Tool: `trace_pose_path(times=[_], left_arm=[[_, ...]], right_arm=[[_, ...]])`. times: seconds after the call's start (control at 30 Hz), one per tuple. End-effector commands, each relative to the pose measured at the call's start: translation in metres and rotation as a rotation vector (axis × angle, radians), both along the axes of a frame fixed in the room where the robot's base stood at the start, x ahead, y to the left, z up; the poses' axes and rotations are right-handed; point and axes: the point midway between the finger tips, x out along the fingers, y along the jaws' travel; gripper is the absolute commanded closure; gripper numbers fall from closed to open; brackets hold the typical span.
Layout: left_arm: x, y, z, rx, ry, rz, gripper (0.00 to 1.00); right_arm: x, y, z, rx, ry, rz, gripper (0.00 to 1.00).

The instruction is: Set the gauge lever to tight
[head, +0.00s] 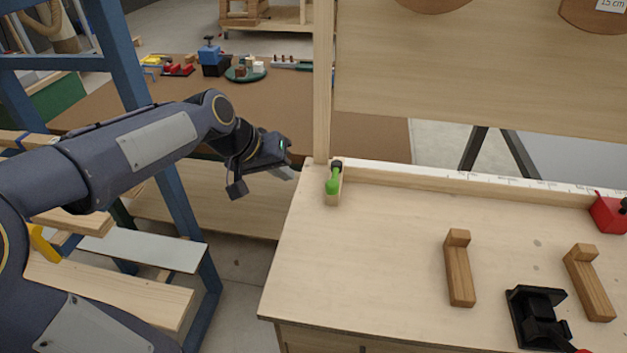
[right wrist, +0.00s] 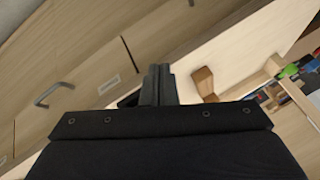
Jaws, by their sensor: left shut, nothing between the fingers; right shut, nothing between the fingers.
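The workbench (head: 390,240) has a white scale along its back fence (head: 460,184). Two L-shaped wooden blocks (head: 459,270) (head: 590,285) and a black fixture (head: 540,315) stand at the right. A red block (head: 608,212) is at the fence's right end. A blue rack (head: 170,180) stands at left.

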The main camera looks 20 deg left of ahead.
Motion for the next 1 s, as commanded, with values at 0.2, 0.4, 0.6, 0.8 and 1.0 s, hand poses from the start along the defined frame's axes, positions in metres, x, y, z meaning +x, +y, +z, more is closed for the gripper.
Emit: trace_pose_path(times=[0.2, 0.4, 0.6, 0.8, 1.0], left_arm=[[0.024, -0.013, -0.039, -0.001, 0.005, -0.001, 1.0], [0.035, -0.04, -0.037, 0.0, 0.001, -0.004, 1.0], [0.039, -0.049, -0.038, -0.001, 0.0, 0.001, 1.0], [0.039, -0.049, -0.038, -0.001, 0.0, 0.001, 1.0], [0.04, -0.048, -0.038, -0.001, 0.0, 0.003, 1.0]], right_arm=[[0.0, 0.0, -0.004, 0.0, 0.0, 0.0, 1.0], [0.0, 0.0, 0.003, 0.0, 0.0, 0.0, 1.0], [0.0, 0.0, 0.004, 0.0, 0.0, 0.0, 1.0], [0.0, 0.0, 0.004, 0.0, 0.0, 0.0, 1.0], [0.0, 0.0, 0.004, 0.0, 0.0, 0.0, 1.0]])
